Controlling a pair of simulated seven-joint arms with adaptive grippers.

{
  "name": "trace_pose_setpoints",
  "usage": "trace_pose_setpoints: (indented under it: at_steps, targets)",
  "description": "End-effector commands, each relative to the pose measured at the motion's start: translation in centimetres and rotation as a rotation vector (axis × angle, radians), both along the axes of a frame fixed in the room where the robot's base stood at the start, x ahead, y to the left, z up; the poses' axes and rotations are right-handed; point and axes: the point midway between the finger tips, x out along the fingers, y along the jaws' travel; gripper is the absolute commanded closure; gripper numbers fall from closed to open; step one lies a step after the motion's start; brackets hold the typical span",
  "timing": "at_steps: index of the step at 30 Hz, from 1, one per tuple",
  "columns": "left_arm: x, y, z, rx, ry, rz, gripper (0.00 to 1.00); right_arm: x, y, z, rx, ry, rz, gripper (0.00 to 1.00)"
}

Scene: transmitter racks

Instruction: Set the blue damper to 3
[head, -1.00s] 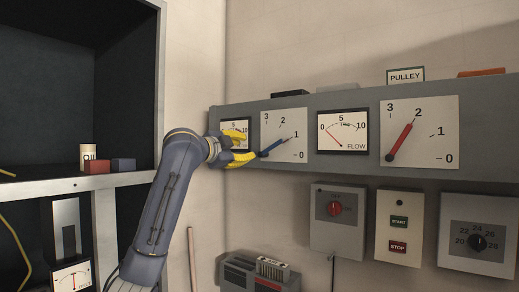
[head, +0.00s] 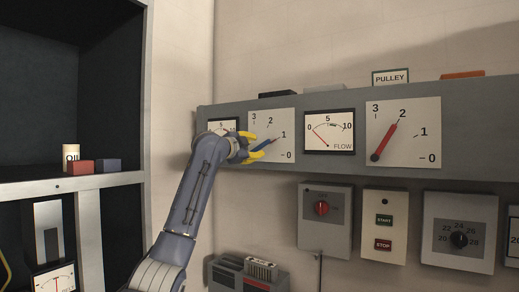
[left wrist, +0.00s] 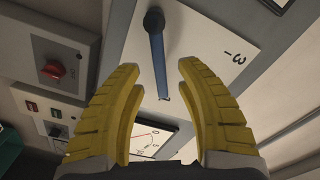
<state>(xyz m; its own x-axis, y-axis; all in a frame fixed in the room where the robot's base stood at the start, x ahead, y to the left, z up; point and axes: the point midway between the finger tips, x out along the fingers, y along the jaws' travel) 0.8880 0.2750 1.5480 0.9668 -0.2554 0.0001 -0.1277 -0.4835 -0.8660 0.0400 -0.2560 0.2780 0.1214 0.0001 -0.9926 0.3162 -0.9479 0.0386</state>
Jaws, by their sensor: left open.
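The blue damper is a blue lever (head: 264,144) on a white dial plate (head: 284,118) marked 0 to 3. It points up and right, at the 1. In the left wrist view the blue lever (left wrist: 158,65) runs down from its dark pivot into the space between my yellow fingers. My left gripper (head: 254,145) is at the plate's left part, over the lever's lower end, and hides part of it. It also shows in the left wrist view (left wrist: 159,66), open, with a finger on each side of the lever and a gap to both. My right gripper is not in view.
A red lever (head: 387,138) on a similar dial stands at 2, to the right of a FLOW gauge (head: 329,131). Below the grey panel are a red-knob box (head: 326,218), a START and STOP box (head: 384,230) and a thermostat-like dial (head: 459,235). A dark rack stands at left.

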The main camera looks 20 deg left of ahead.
Motion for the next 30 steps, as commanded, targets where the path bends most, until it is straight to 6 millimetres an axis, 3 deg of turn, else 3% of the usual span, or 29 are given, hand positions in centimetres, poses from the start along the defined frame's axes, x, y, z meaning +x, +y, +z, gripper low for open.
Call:
trace_pose_setpoints:
  at_steps: [12, 28, 30]
  targets:
    - [3.3, -0.8, 0.0, -0.001, 0.001, 0.001, 0.64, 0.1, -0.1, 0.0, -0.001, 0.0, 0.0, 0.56]
    - [3.8, -1.0, 0.0, 0.001, 0.0, 0.0, 0.61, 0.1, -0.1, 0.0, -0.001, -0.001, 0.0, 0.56]
    - [3.8, -1.0, 0.0, 0.0, 0.0, 0.0, 0.69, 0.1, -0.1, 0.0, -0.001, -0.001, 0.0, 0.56]
